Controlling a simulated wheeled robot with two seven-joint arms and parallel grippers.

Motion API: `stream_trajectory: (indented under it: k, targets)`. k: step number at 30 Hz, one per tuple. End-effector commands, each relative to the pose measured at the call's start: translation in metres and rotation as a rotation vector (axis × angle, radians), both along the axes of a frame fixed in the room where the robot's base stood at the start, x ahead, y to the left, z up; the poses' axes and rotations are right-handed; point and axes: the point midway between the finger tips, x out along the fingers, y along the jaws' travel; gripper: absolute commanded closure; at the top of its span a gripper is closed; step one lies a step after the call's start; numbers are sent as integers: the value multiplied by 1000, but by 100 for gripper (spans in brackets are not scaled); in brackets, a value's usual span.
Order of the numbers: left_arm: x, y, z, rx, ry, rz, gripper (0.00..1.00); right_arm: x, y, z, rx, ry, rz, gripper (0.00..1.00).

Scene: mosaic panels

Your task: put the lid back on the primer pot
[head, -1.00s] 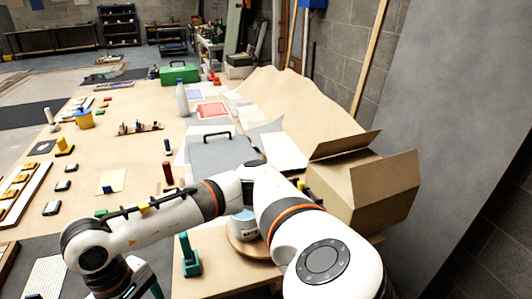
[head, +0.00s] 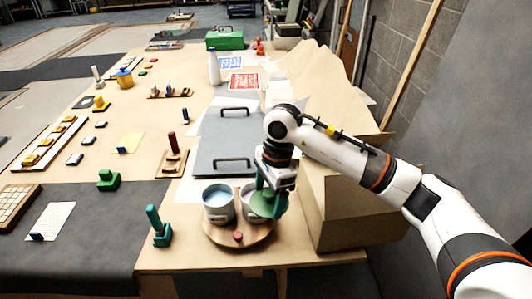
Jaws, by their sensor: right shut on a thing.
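My right gripper (head: 268,188) points down over the round wooden board and is shut on a green round lid (head: 267,206). The lid is at the right side of a pale pot (head: 246,214) and hides part of its opening; I cannot tell whether they touch. A second pot (head: 218,214) stands upright just left of it, open, with pale blue contents. I cannot read either label, so which pot holds primer is unclear. My left gripper is out of view.
Both pots stand on the round wooden board (head: 225,237), with a small red piece (head: 238,237) at its front. A green tool (head: 158,228) stands to the left.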

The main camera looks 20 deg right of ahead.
Motion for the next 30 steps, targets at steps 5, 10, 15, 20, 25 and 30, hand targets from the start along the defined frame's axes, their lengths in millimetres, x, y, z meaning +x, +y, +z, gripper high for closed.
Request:
stream_trajectory:
  k: [5, 10, 15, 20, 25, 30]
  targets:
    - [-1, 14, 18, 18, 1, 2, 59, 42, 3, 24, 2, 4, -573, 37]
    - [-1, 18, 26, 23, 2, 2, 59, 66, 2, 32, -1, 5, -961, 37]
    - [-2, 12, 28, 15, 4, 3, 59, 76, 1, 34, -2, 6, -1138, 37]
    - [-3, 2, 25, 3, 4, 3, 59, 77, 1, 30, -1, 5, -1166, 37]
    - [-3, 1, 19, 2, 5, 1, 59, 76, 1, 19, -2, 7, -1163, 37]
    - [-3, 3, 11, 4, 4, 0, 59, 76, 1, 4, -2, 7, -1161, 37]
